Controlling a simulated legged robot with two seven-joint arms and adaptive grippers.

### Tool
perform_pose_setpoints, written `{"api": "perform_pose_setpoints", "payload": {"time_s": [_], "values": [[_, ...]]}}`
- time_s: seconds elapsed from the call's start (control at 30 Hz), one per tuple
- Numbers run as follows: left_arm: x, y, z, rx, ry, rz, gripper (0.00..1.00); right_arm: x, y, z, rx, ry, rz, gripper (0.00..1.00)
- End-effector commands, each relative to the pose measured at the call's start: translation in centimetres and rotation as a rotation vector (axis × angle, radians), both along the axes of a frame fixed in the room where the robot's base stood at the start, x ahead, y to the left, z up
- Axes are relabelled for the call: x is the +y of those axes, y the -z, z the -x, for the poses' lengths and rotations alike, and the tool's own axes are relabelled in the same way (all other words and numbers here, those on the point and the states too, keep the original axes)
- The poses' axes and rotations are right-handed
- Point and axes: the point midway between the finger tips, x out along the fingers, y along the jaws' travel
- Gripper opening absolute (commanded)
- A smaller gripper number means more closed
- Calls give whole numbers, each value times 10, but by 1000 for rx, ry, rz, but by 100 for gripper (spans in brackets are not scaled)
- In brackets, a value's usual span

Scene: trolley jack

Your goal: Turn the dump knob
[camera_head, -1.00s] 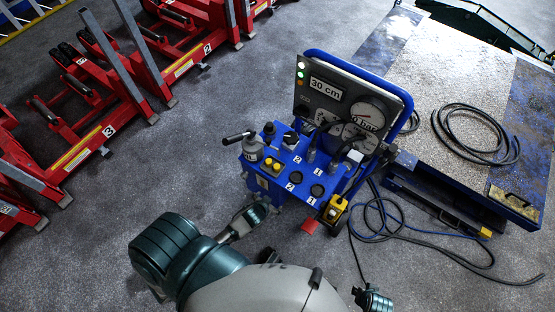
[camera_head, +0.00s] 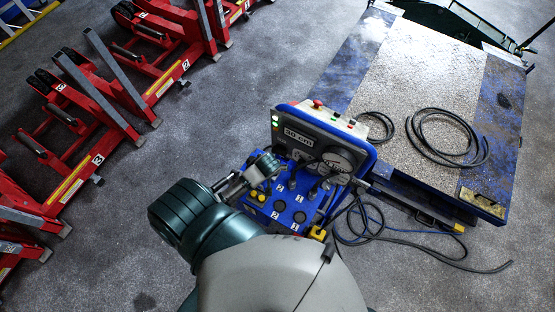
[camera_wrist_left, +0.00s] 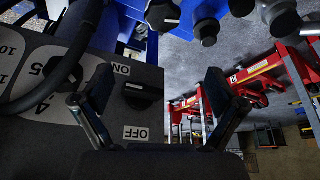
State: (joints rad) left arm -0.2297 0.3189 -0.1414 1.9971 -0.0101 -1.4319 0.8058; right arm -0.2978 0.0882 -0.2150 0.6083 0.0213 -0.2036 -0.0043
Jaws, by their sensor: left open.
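The blue control trolley (camera_head: 285,215) stands mid-scene with its grey panel (camera_head: 300,128) raised at the back. My left gripper (camera_head: 268,164) is over the trolley's left side, close to the panel. In the left wrist view, my left gripper (camera_wrist_left: 158,82) is open and empty. Between its fingers is a black rotary knob (camera_wrist_left: 141,93) on the dark panel, between "ON" and "OFF" labels. More black knobs (camera_wrist_left: 207,32) on blue parts show at the top. No label reading "dump" is legible, so I cannot tell which knob is the dump knob. My right gripper is not seen.
A round gauge (camera_head: 337,163) and black hoses are right of my gripper. A lift platform (camera_head: 412,70) with coiled hose (camera_head: 447,137) lies behind. Loose hoses (camera_head: 440,263) lie on the floor at right. Red jack stands (camera_head: 85,165) line the left. Floor between them is clear.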

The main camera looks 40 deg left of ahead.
Motion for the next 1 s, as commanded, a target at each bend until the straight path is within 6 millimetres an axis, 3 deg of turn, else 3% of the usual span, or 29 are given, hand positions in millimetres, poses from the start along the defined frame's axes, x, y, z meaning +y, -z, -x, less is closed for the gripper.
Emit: {"api": "perform_pose_setpoints", "payload": {"time_s": [0.6,0.8,1.0], "values": [[30,129,-45,6,1,2,95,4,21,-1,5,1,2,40],[34,152,-54,4,2,1,95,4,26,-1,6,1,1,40],[35,158,-56,4,2,1,95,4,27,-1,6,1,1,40]]}}
